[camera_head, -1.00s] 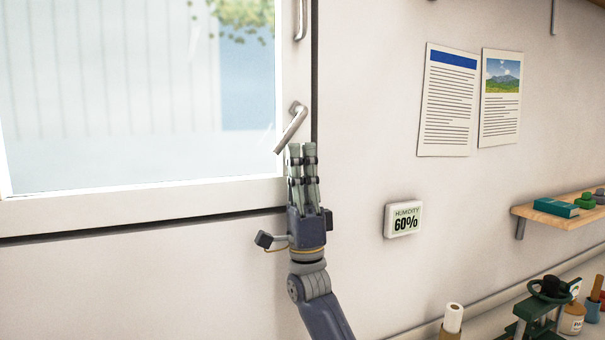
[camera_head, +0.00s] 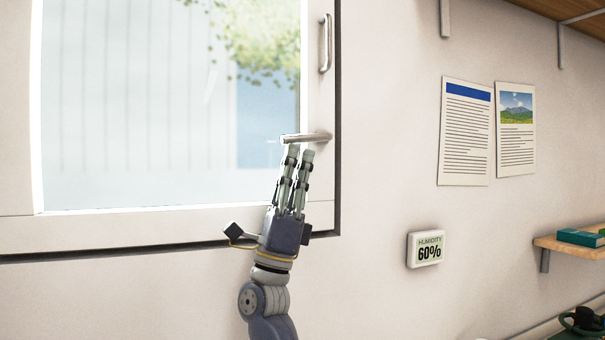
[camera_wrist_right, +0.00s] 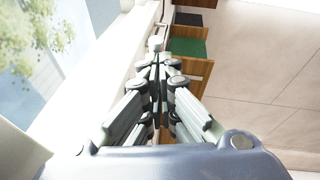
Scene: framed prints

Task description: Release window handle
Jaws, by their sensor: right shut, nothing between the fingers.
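The window handle (camera_head: 306,137) is a silver lever on the right side of the white window frame (camera_head: 150,228). In the head view it lies about level, its free end pointing left. My right gripper (camera_head: 300,153) is shut and empty. It points up, with its fingertips just under the lever; I cannot tell for sure whether they touch it. In the right wrist view my gripper's fingers (camera_wrist_right: 158,62) are together, with a small pale piece just past the tips, perhaps the handle. My left gripper is not in view.
A fixed vertical pull bar (camera_head: 326,43) sits above the handle on the frame. To the right are a humidity display (camera_head: 426,249), two pinned sheets (camera_head: 466,133) and a small wooden shelf (camera_head: 572,244). The wall between window and display is bare.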

